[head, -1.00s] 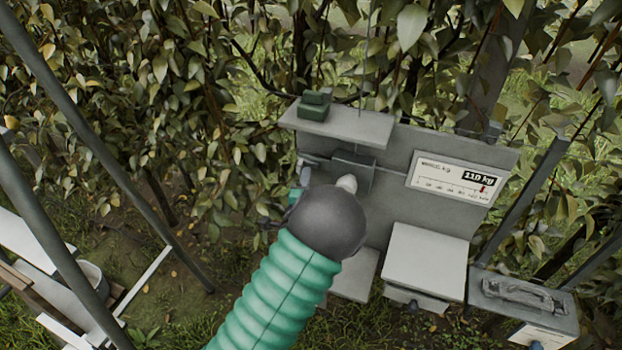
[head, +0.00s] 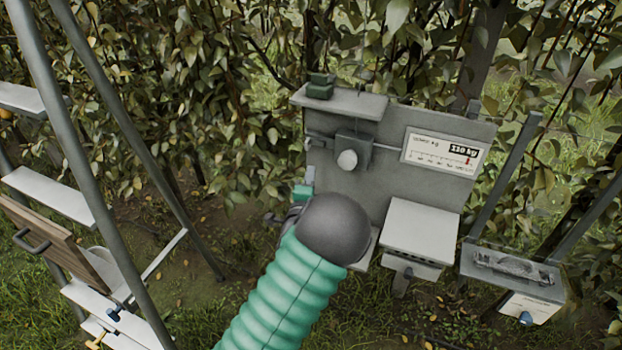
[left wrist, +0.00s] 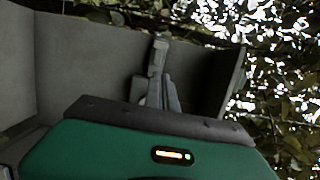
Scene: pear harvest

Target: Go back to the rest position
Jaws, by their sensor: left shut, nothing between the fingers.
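My left arm, with a teal ribbed sleeve and a dark round joint, reaches up from the bottom in the head view. It largely hides my left gripper (head: 308,176), of which a small teal and grey part shows beside the grey board (head: 345,190). In the left wrist view, the gripper's grey fingers (left wrist: 160,72) are together and hold nothing. The grey board stands behind them there. My right gripper is in neither view.
A white box (head: 420,228) and a grey case (head: 512,275) stand right. A ladder (head: 95,175) stands left. Leafy branches fill the back.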

